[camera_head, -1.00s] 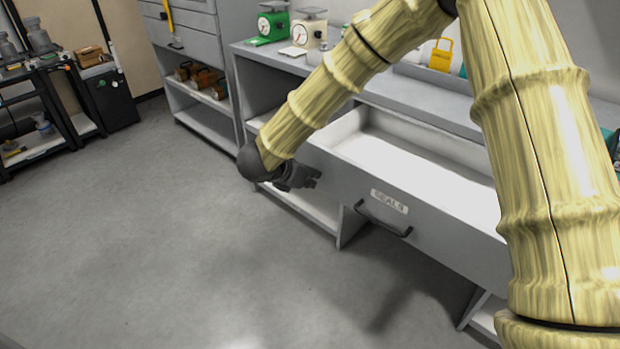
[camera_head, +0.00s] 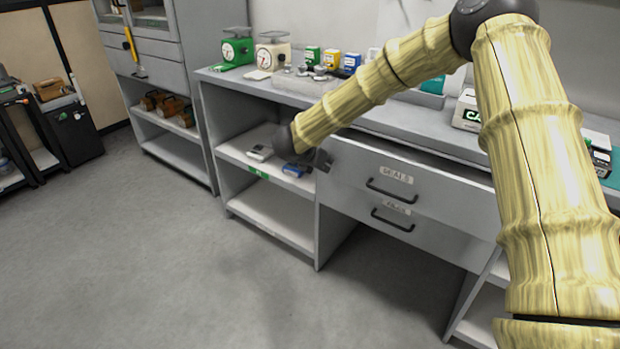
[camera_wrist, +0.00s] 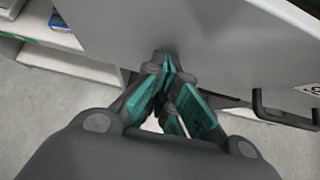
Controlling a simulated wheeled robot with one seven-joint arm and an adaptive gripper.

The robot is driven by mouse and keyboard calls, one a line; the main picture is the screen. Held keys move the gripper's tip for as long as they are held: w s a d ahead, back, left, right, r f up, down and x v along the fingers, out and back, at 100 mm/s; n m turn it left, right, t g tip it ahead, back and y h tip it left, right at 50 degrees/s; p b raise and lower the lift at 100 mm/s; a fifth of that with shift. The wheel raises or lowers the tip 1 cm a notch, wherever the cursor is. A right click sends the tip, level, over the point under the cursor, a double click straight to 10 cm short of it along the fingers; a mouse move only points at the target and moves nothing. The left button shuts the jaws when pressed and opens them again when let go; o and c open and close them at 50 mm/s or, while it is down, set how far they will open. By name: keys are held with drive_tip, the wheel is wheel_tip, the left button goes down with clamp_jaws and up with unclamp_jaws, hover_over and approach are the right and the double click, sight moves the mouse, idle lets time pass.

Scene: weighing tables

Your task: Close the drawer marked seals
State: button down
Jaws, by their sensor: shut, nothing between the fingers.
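The drawer marked seals (camera_head: 350,168) is a grey front with a white label and a dark bar handle (camera_head: 391,190). My gripper (camera_head: 322,160) is at the left end of the drawer front. In the wrist view its fingertips (camera_wrist: 165,60) are together and empty, at or very near the front; contact is hard to tell.
A second drawer with its own handle (camera_head: 393,220) sits below. Open shelves left of the drawers hold a blue device (camera_head: 294,170) and a pale one (camera_head: 259,153). Green (camera_head: 237,48) and cream (camera_head: 272,52) scales stand on the bench top. The floor in front is clear.

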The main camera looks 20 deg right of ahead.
drive_tip(key=w+d, duration=0.1)
drive_tip(key=d, duration=0.1)
drive_tip(key=w+d, duration=0.3)
drive_tip(key=d, duration=0.1)
drive_tip(key=shift+w, duration=0.4)
drive_tip(key=shift+w+d+r, duration=0.1)
drive_tip(key=shift+d+r, duration=0.05)
drive_tip(key=shift+d, duration=0.05)
drive_tip(key=shift+r, duration=0.1)
